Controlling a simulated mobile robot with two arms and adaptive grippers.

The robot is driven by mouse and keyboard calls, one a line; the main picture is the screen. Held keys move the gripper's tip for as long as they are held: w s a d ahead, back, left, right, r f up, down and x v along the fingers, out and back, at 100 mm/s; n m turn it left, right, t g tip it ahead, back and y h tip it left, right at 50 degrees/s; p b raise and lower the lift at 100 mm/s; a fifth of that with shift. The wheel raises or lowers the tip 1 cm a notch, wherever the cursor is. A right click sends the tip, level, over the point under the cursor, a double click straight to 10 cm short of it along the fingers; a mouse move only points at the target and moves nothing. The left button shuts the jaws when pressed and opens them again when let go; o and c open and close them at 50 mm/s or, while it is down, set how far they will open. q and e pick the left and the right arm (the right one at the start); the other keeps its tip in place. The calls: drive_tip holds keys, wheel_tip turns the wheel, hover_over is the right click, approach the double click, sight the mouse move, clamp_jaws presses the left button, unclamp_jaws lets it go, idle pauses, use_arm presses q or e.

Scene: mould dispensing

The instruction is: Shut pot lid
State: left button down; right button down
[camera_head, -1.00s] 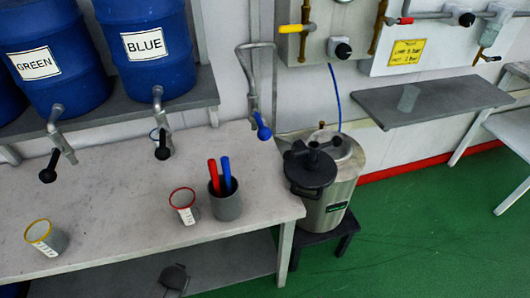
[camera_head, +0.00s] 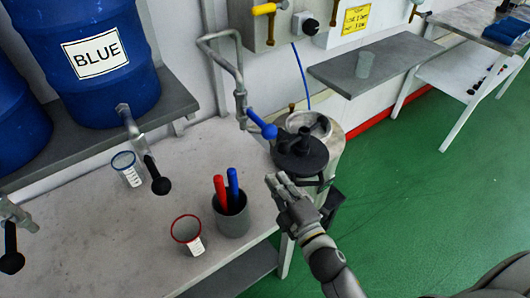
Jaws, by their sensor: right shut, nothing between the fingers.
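The steel pot (camera_head: 331,137) stands beyond the right end of the bench. Its black lid (camera_head: 300,158), with a knobbed handle on top, sits off to the front-left side of the pot's top. Part of the pale round mouth (camera_head: 308,122) shows behind the lid, so the pot looks open. My right gripper (camera_head: 275,181) is shut and empty. It is just in front of and below the lid, at the bench's right edge, and appears apart from the lid. My left gripper is not in view.
A tap with a blue handle (camera_head: 262,124) hangs close left of the lid. A grey cup (camera_head: 232,216) with red and blue sticks and a red-rimmed beaker (camera_head: 186,229) stand on the bench (camera_head: 130,225). Green floor (camera_head: 400,200) lies open at right.

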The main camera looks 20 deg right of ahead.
drive_tip(key=w+a+r+n+p, duration=0.1)
drive_tip(key=w+a+p, duration=0.15)
drive_tip(key=w, duration=0.75)
drive_tip(key=d, duration=0.3)
drive_tip(key=shift+s+d+f+y, duration=0.25)
drive_tip(key=shift+s+f+y, duration=0.1)
drive_tip(key=shift+y, duration=0.05)
drive_tip(key=shift+d, duration=0.1)
